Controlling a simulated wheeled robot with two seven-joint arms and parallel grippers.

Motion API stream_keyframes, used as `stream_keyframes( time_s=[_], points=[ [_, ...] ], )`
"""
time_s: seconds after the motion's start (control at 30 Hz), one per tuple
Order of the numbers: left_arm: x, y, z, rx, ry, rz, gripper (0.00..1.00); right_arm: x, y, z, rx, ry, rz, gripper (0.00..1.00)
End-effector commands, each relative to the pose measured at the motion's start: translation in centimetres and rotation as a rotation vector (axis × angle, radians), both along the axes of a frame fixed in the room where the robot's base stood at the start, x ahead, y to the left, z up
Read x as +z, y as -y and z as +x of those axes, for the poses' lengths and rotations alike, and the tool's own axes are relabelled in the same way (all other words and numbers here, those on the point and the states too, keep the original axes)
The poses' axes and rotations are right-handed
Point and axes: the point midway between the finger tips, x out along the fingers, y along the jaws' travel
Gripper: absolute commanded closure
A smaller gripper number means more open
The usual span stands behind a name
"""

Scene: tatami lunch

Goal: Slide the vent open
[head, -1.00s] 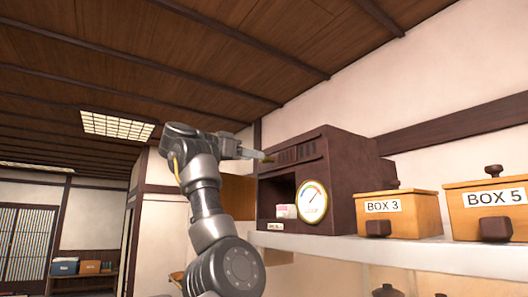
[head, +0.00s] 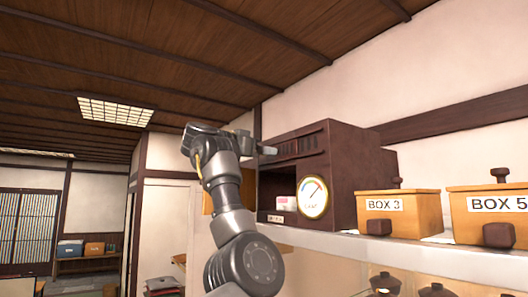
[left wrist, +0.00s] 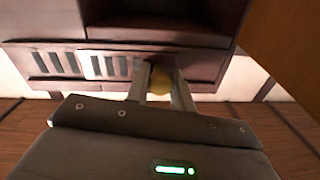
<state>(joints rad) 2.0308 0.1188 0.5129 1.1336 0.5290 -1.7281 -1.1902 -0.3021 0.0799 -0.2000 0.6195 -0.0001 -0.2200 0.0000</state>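The vent (head: 300,145) is a slatted strip along the top front of a dark brown cabinet (head: 345,175) on the shelf. In the left wrist view the vent's slots (left wrist: 85,64) lie left of a round yellow knob (left wrist: 161,84). My left gripper (head: 272,150) reaches the cabinet's upper left front. In the left wrist view its two fingers (left wrist: 161,88) stand on either side of the knob and appear closed on it. In the head view the fingers hide the knob. My right gripper is in neither view.
A round dial (head: 313,198) and a small white-and-pink box (head: 286,203) are at the cabinet's open compartment. Box 3 (head: 400,212) and Box 5 (head: 490,215) stand to the right on the white shelf (head: 390,250).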

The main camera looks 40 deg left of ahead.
Motion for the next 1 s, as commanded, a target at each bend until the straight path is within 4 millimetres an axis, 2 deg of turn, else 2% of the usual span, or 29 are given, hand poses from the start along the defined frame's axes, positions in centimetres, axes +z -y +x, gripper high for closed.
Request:
stream_keyframes(
  time_s=[0.07,0.27,0.5,0.8,0.83,1.0],
  points=[
    [0.0,0.0,0.0,0.001,0.001,0.0,1.0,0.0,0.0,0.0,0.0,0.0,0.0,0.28],
    [0.0,-0.2,0.0,0.001,0.001,-0.001,1.0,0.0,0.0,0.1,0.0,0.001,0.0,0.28],
    [0.1,-3.1,0.8,0.002,0.001,-0.002,1.0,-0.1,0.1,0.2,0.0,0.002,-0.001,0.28],
    [0.2,-3.5,0.8,0.005,0.006,-0.001,1.0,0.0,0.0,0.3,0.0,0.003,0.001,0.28],
    [0.2,-3.5,0.8,0.006,0.006,-0.001,0.74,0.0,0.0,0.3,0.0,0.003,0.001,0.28],
    [0.2,-3.4,0.9,0.003,0.004,-0.001,0.55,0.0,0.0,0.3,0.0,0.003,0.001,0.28]
  ],
)
